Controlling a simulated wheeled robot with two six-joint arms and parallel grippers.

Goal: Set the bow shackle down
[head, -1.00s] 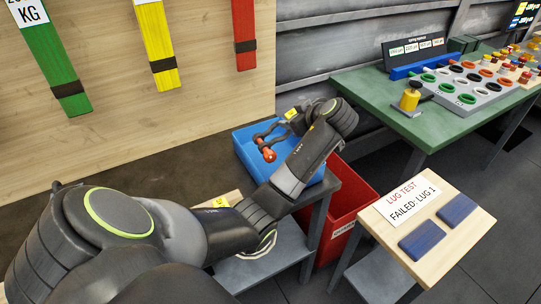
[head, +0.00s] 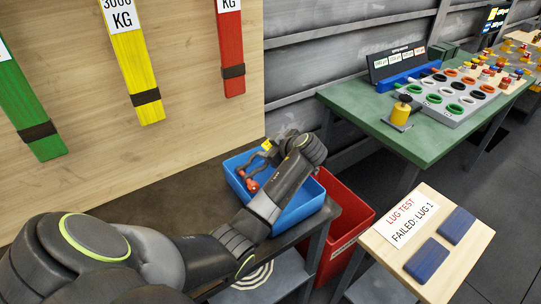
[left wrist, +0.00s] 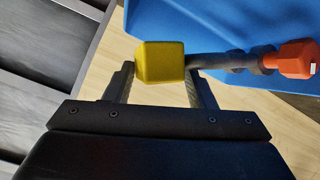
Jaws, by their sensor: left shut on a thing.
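The bow shackle (head: 251,172) has a dark bow, red-orange pin ends and a yellow block. In the head view it shows over the left part of the blue bin (head: 309,207); I cannot tell if it touches the bin. My left gripper (head: 271,150) is shut on the yellow block, above the bin. In the left wrist view the yellow block (left wrist: 159,62) sits between the fingertips (left wrist: 160,80), with a dark rod and a red-orange end (left wrist: 297,59) to the right, beside the blue bin wall (left wrist: 215,25). My right gripper is not in view.
The bin stands on a dark bench (head: 165,190) below a wooden board with green, yellow and red straps (head: 229,50). A red bin (head: 348,207) stands lower right. A small table bears a "LUG TEST" sign (head: 404,220). A green table (head: 365,125) is behind.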

